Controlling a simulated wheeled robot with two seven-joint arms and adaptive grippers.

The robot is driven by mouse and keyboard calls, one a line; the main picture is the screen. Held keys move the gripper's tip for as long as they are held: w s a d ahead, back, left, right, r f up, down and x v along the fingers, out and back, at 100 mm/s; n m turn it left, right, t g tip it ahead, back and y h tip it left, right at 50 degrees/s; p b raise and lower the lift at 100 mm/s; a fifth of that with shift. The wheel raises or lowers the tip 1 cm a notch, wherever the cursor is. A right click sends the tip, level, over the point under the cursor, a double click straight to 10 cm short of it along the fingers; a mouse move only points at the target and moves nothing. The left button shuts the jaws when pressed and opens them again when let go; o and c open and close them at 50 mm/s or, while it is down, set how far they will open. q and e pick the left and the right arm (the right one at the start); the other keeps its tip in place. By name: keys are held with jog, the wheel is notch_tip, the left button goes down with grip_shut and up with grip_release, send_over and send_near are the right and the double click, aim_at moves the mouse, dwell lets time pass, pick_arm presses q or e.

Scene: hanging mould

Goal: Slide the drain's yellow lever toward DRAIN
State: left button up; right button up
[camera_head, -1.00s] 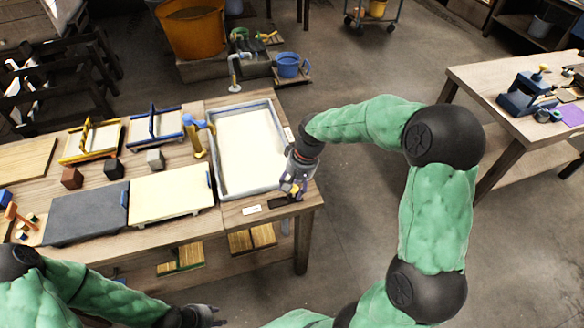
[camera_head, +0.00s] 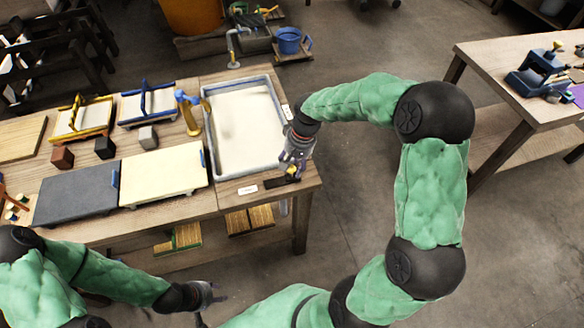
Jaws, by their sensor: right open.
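The drain's yellow lever (camera_head: 291,170) is a small yellow piece at the front right corner of the table, beside the grey vat (camera_head: 213,148). My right gripper (camera_head: 291,168) is open, right at the lever, and partly covers it. I cannot tell if its fingers touch the lever. A dark slot (camera_head: 275,182) lies just left of the lever, with a small white label (camera_head: 248,190) further left. The label's words are too small to read. My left gripper (camera_head: 212,296) is low in front of the table, away from the drain; its fingers are too small to judge.
A blue-and-yellow tap-like stand (camera_head: 187,108) is at the vat's left edge. Cream (camera_head: 165,172) and dark grey (camera_head: 78,192) boards lie left of the vat. Framed moulds (camera_head: 82,120) stand behind. The floor right of the table is clear.

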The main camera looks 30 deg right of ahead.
jog(key=shift+a+f, duration=0.1)
jog(key=shift+f, duration=0.4)
grip_shut()
jog(key=a, duration=0.2)
jog(key=w+a+p, duration=0.1)
jog(key=a, duration=0.2)
jog(key=shift+w+a+p, duration=0.2)
jog(key=shift+a+p, duration=0.1)
jog(key=shift+a, duration=0.3)
